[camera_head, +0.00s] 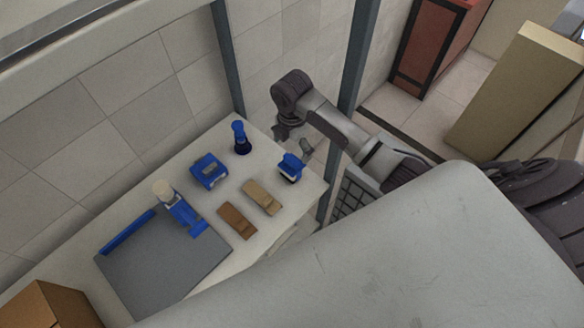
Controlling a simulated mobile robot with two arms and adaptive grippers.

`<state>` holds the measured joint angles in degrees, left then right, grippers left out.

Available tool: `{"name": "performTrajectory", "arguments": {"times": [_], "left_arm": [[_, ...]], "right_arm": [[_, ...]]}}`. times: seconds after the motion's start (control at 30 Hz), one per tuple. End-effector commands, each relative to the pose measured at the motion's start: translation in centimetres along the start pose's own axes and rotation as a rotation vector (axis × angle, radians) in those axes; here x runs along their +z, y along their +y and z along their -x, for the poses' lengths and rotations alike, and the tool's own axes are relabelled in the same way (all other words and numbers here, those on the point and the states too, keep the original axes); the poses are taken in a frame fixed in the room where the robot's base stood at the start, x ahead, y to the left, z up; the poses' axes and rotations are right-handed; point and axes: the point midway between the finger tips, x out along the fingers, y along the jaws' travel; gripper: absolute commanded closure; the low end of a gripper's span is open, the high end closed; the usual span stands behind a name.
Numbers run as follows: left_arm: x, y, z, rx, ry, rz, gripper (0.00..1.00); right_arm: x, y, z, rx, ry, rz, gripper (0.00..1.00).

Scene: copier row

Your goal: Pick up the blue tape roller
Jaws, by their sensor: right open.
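A small blue item with a white part, seemingly the blue tape roller (290,168), sits near the right end of the pale table. Its fine shape is too small to be sure of. My right gripper (293,140) is open and empty, just behind this item in the picture, with its fingers pointing down toward the tabletop. I cannot tell whether a finger touches it; they look apart. My left gripper is not in view.
On the table (132,212) stand a blue upright stamp-like item (240,138), a blue boxy item (208,171), a blue tool with a cream end (183,213), brown (237,221) and tan (262,197) blocks, and a grey board (160,268). A cardboard box (48,306) is lower left. Grey posts rise behind.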

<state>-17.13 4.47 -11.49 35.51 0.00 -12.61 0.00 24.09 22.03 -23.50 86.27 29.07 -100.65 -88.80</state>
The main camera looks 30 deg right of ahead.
Motion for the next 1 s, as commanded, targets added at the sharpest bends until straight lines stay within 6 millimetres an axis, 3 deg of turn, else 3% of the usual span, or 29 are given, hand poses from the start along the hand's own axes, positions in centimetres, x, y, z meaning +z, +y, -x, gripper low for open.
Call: {"name": "performTrajectory", "arguments": {"times": [0.27, 0.6, 0.87, 1.0], "left_arm": [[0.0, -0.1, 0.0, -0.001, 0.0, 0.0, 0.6], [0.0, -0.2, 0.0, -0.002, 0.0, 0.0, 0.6], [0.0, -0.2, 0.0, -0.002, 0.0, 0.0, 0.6], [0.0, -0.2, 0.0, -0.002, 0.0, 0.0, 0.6]], "right_arm": [[0.0, 0.0, -2.4, 0.0, 0.001, -0.002, 0.04], [0.0, 0.0, -7.0, 0.001, 0.0, -0.002, 0.04], [0.0, 0.1, -7.2, 0.003, -0.001, -0.002, 0.04], [0.0, 0.1, -7.2, 0.003, -0.001, -0.002, 0.26]]}}
